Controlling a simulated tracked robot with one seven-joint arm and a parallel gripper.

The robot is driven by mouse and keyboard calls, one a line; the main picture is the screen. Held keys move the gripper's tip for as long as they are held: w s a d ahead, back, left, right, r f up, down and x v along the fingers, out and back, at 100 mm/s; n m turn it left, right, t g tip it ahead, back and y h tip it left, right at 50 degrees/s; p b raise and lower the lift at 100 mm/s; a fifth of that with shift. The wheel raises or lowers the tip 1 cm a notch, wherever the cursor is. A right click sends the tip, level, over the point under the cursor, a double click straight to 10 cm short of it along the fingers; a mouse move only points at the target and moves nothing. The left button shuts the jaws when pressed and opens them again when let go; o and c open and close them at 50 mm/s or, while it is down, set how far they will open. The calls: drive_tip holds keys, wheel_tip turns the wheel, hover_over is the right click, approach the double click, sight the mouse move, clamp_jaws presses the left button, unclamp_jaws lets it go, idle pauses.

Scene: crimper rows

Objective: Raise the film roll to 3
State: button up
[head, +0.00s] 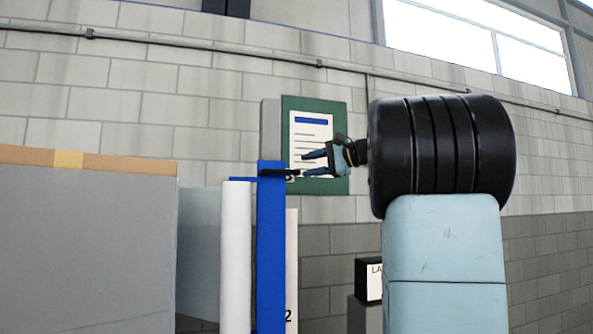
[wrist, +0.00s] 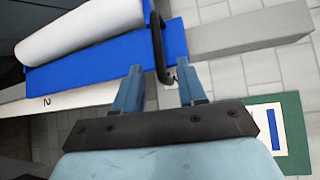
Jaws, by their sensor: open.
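The white film roll (head: 237,258) stands upright beside a blue carriage (head: 270,245) in the head view. The roll (wrist: 80,30) and carriage (wrist: 110,55) also show in the wrist view. A black handle (wrist: 157,45) sticks out from the carriage. My gripper (head: 303,163) is open at the carriage's upper end. In the wrist view the handle's near end lies between the spread fingertips (wrist: 158,82), with no clear contact. A white scale strip (head: 291,270) behind the carriage shows a 2 low down; a higher figure is partly hidden by the handle.
A large grey box (head: 85,245) with a tan top edge stands at the left. A green board with a white sheet (head: 311,130) hangs behind my gripper. A small black labelled block (head: 369,281) sits lower right of the strip. A grey post (wrist: 250,36) continues beyond the carriage.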

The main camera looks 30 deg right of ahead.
drive_tip(key=v, duration=0.4)
drive_tip(key=shift+s+d, duration=0.25)
drive_tip(key=s+a+f+n+g+h, duration=0.25)
drive_tip(key=s+a+f, duration=0.25)
drive_tip(key=a+f, duration=0.4)
drive_tip(key=s+a+f+n+g+h, duration=0.1)
drive_tip(key=s+a+f+n+g, duration=0.15)
drive_tip(key=s+a+f, duration=0.45)
drive_tip(key=s+a+f+n+g+h, duration=0.1)
drive_tip(key=s+f, duration=0.3)
drive_tip(key=f, duration=0.4)
drive_tip(key=s+a+f+n+h, duration=0.2)
drive_tip(key=s+f+n+h, duration=0.1)
drive_tip(key=f, duration=0.4)
drive_tip(key=s+a+f+n+g+h, duration=0.1)
drive_tip(key=s+f+n+h, duration=0.1)
drive_tip(key=s+f, duration=0.4)
wheel_tip(320, 180, down, 3)
drive_tip(key=shift+a+r+n+g, duration=0.15)
drive_tip(key=shift+a+n+g, duration=0.15)
drive_tip(key=shift+n, duration=0.4)
